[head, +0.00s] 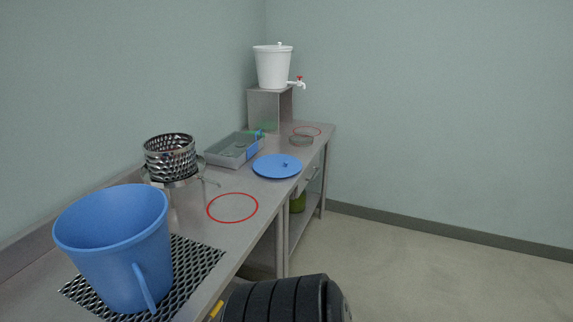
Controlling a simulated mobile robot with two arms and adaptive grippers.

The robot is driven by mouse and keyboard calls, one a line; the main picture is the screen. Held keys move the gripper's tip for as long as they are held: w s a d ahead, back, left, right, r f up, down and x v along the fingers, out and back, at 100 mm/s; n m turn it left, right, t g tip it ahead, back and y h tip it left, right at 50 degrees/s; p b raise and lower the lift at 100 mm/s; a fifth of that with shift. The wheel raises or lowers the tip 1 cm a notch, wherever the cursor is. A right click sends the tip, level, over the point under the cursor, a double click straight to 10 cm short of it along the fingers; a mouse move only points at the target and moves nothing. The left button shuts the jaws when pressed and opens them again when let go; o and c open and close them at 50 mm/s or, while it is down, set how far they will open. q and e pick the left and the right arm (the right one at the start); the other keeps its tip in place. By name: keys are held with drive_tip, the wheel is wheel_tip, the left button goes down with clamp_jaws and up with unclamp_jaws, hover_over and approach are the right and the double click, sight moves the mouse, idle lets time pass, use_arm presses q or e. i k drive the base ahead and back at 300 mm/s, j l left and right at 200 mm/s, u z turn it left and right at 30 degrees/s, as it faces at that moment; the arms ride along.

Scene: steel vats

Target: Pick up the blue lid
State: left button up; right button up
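The blue lid (272,170) is a flat round disc with a small blue knob near its middle. It lies flat, knob up, on the steel counter, close to the counter's front edge. Nothing lies on top of it. Neither my left nor my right gripper shows in the head view, so I cannot see how they stand relative to the lid.
A blue bucket (110,240) stands on a black mesh mat (200,258) in the foreground. A white dispenser (273,68) stands behind on a raised stand. Floor at right is clear.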

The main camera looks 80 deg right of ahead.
sight(272, 166)
drive_tip(key=k+l+z, duration=0.1)
drive_tip(key=z, duration=0.3)
drive_tip(key=l+z, duration=0.1)
drive_tip(key=z, duration=0.25)
drive_tip(key=k+l+z, duration=0.15)
drive_tip(key=z, duration=1.65)
drive_tip(key=u, duration=1.25)
drive_tip(key=z, duration=1.25)
drive_tip(key=u, duration=0.3)
drive_tip(key=i+l+u, duration=0.6)
drive_tip(key=l+u, duration=0.3)
drive_tip(key=i+j, duration=0.05)
drive_tip(key=j, duration=0.05)
